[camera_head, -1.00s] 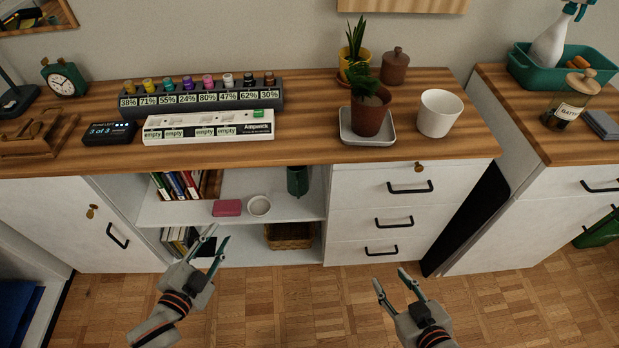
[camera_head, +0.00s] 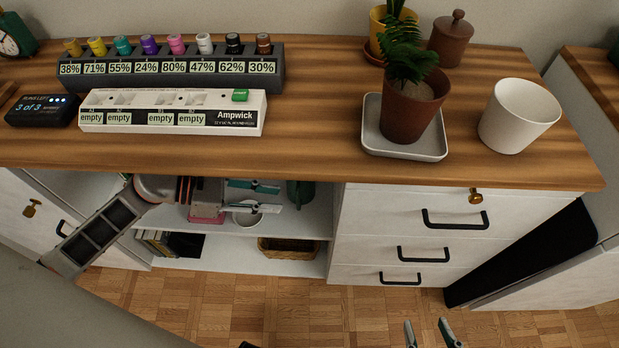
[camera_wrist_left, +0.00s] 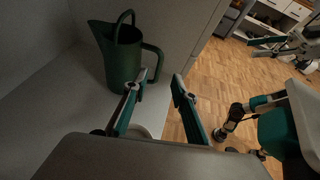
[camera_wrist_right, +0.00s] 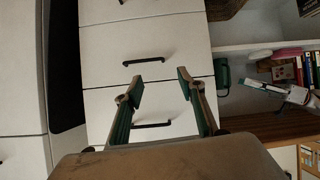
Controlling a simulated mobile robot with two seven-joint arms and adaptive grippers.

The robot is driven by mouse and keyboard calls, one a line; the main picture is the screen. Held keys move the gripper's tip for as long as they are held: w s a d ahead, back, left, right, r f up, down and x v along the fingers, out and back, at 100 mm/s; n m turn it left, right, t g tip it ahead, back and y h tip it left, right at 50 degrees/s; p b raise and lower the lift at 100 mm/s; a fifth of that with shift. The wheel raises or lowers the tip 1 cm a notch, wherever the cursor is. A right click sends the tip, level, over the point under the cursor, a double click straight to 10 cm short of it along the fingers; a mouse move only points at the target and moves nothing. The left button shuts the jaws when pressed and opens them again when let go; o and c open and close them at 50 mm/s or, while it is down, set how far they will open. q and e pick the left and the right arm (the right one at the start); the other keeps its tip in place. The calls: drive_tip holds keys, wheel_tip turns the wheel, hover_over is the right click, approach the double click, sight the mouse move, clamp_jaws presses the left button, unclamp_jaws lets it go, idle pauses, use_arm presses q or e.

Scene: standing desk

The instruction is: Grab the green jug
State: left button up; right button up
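The green jug (camera_head: 300,193) stands upright on the upper open shelf, partly hidden under the desktop's front edge in the head view. The left wrist view shows it whole, with a top handle and a side handle (camera_wrist_left: 122,55); it is also partly visible in the right wrist view (camera_wrist_right: 221,75). My left gripper (camera_head: 272,198) is open at the shelf opening, just left of the jug in the head view. In its wrist view, the open fingers (camera_wrist_left: 160,90) point toward the jug's side, apart from it. My right gripper (camera_head: 426,326) is open and empty, low before the drawers.
A white bowl (camera_head: 246,217) and pink box (camera_head: 206,214) sit on the same shelf, close to my left gripper. A wicker basket (camera_head: 288,249) stands below. The white drawer unit (camera_head: 372,215) bounds the shelf on the right. A potted plant (camera_head: 408,112) stands on the desktop.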

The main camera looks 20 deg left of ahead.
sight(298, 198)
use_arm(q)
drive_tip(key=x, duration=0.7)
drive_tip(key=shift+w+d+r+b, duration=0.2)
drive_tip(key=shift+w+r+b, duration=0.05)
drive_tip(key=shift+r+b, duration=0.1)
drive_tip(key=shift+r, duration=0.1)
clamp_jaws()
